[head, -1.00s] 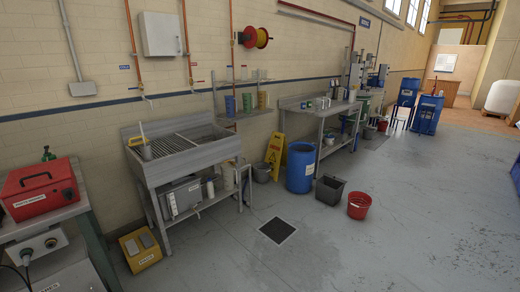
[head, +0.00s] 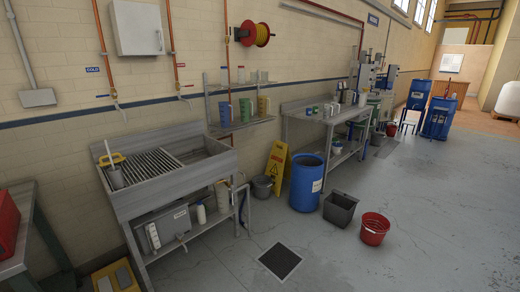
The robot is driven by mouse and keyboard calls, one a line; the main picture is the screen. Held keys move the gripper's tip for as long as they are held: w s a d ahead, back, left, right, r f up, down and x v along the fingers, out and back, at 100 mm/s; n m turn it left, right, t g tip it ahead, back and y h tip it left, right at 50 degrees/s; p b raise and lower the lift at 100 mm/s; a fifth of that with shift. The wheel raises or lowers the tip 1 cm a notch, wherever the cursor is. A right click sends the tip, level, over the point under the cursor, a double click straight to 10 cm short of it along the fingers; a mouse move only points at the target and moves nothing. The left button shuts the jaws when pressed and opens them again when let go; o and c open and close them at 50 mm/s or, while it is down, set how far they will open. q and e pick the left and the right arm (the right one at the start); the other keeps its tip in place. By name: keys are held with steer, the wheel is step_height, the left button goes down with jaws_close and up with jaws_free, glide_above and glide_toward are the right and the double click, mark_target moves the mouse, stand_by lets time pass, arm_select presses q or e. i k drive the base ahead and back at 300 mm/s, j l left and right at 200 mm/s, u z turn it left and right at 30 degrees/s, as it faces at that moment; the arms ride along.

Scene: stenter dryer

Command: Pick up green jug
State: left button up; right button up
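The green jug (head: 245,110) stands upright on the lower level of the wall shelf (head: 242,127). It is in the middle of a row, between a blue jug (head: 225,114) on its left and a yellow jug (head: 263,105) on its right. The jugs are small in the head view, so their handles are hard to make out. Neither of my grippers is in view.
A steel sink (head: 175,172) stands against the wall, left of and below the shelf. A steel table (head: 318,117), yellow floor sign (head: 277,165), blue barrel (head: 306,183), grey bin (head: 339,209) and red bucket (head: 374,229) stand further right.

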mark_target(245, 103)
steer(key=i, duration=0.75)
steer(key=i+z, duration=0.1)
steer(key=i, duration=0.6)
steer(key=i+j+z, duration=0.1)
steer(key=i, duration=0.65)
steer(key=i+j+z, duration=0.25)
steer(key=i, duration=0.3)
steer(key=i+j+z, duration=0.25)
steer(key=i, duration=0.25)
